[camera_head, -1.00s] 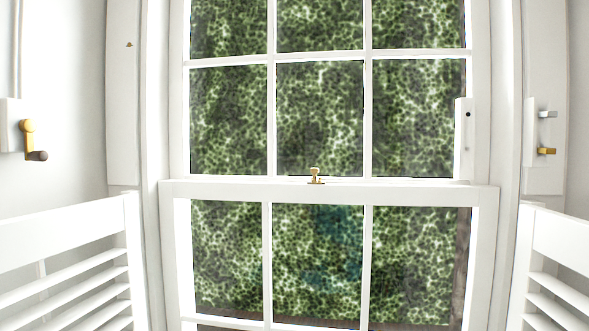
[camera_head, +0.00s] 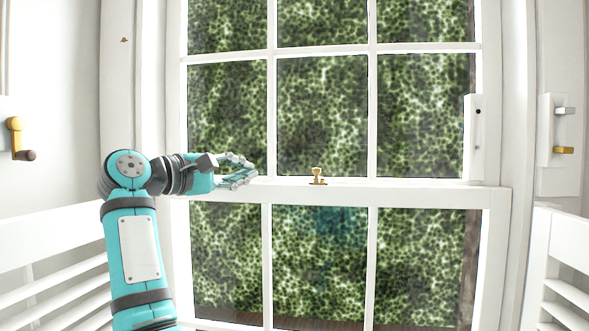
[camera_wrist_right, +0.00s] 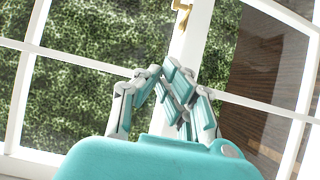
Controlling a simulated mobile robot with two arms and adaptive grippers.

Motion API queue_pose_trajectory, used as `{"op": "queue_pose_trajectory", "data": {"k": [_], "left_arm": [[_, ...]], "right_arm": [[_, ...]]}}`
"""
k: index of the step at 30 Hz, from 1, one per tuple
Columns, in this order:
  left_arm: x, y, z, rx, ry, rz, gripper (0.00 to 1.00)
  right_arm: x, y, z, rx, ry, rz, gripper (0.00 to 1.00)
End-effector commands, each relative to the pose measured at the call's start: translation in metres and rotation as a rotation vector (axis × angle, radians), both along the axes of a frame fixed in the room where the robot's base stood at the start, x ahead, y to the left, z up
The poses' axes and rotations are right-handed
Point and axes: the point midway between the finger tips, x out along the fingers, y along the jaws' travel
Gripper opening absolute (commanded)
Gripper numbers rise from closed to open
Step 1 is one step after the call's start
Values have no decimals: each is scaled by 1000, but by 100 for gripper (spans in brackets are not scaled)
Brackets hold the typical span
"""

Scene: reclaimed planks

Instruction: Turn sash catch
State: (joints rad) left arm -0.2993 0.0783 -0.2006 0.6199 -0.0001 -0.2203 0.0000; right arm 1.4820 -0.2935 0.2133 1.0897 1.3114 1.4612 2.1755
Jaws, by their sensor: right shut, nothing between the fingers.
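The brass sash catch (camera_head: 317,176) sits on top of the white meeting rail of the window, near its middle. It also shows at the top edge of the right wrist view (camera_wrist_right: 181,17), partly cut off. My right gripper (camera_head: 250,172) is at the rail, left of the catch and clear of it, with its fingers pointing right towards it. In the right wrist view its fingers (camera_wrist_right: 172,85) are shut with nothing between them, and the catch lies beyond the tips. My left gripper is in neither view.
A brass crank handle (camera_head: 15,137) is on the left wall. Two small levers (camera_head: 564,150) are on a plate at the right. A white upright fitting (camera_head: 475,138) is on the right of the sash. White louvred shutters (camera_head: 565,265) stand on both sides.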

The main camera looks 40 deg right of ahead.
Motion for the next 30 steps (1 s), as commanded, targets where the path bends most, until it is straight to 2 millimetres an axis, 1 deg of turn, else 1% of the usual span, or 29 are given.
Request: {"op": "queue_pose_trajectory", "data": {"k": [4,8,20,24,30], "left_arm": [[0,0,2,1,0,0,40],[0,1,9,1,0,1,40],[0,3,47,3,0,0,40],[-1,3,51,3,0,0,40],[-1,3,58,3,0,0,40]], "right_arm": [[0,-5,1,-1,2,-3,0],[2,-20,2,-2,3,-3,0],[11,-104,5,-3,4,-6,0],[-8,-107,2,-4,2,-1,0],[-23,-113,1,-4,4,-1,0]]}}
